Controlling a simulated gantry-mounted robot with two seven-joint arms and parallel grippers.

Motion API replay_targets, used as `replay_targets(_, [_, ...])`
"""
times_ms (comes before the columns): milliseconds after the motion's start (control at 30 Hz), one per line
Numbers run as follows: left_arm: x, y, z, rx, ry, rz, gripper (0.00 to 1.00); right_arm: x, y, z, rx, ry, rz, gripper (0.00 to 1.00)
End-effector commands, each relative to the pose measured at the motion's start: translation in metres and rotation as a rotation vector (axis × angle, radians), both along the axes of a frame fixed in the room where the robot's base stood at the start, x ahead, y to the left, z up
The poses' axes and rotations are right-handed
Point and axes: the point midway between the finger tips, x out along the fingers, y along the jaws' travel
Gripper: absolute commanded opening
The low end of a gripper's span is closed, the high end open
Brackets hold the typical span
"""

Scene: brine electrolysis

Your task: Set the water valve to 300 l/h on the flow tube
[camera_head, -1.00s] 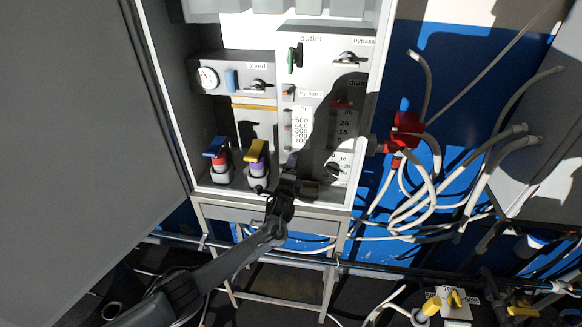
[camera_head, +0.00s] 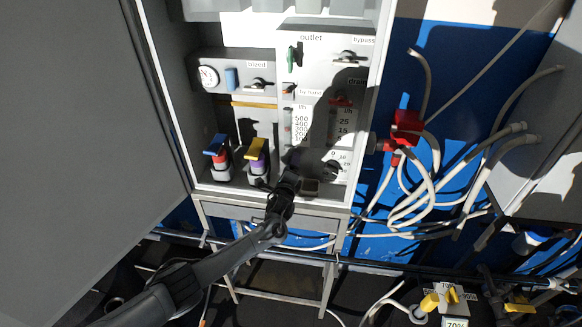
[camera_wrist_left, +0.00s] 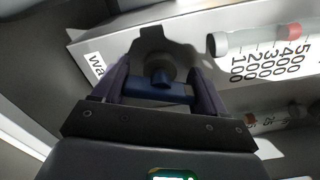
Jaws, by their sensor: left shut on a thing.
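The water valve has a blue handle (camera_wrist_left: 158,92) on a dark round stem, beside a label that starts with "Wa" in the left wrist view. My left gripper (camera_wrist_left: 162,84) is shut on this handle, with one purple finger at each end. The clear flow tube (camera_wrist_left: 245,41) lies sideways there, with a pink-red part towards its right end and a scale from 100 to 500 beside it. The float reading is not clear. In the head view my left gripper (camera_head: 290,163) is at the panel below the scale (camera_head: 300,125); the valve is hidden there. My right gripper is not in view.
The panel holds a green outlet handle (camera_head: 295,55), a bypass valve (camera_head: 349,57) and a second flow scale (camera_head: 344,122). Blue (camera_head: 216,146) and yellow (camera_head: 256,150) handles stand left of my gripper. A red fitting (camera_head: 407,127) with pale hoses is on the right.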

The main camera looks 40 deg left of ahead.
Motion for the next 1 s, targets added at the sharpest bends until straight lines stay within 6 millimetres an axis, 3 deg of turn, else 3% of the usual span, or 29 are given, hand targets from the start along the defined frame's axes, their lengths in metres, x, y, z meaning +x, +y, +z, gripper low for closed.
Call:
replay_targets(33, [0.000, 0.000, 0.001, 0.000, -0.001, 0.000, 0.42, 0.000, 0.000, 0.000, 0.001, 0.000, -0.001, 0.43])
replay_targets(67, [0.000, 0.000, 0.001, 0.000, -0.001, 0.000, 0.77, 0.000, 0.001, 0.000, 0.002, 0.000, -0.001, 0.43])
replay_targets(200, [0.000, 0.000, 0.000, 0.000, -0.001, 0.000, 0.98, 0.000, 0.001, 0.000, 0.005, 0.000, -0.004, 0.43])
replay_targets(667, [-0.006, -0.003, 0.000, -0.001, 0.000, 0.000, 0.98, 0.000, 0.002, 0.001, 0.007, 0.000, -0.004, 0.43])
replay_targets(1000, [-0.043, -0.024, -0.002, -0.001, 0.000, -0.003, 0.98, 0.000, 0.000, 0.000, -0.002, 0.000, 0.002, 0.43])
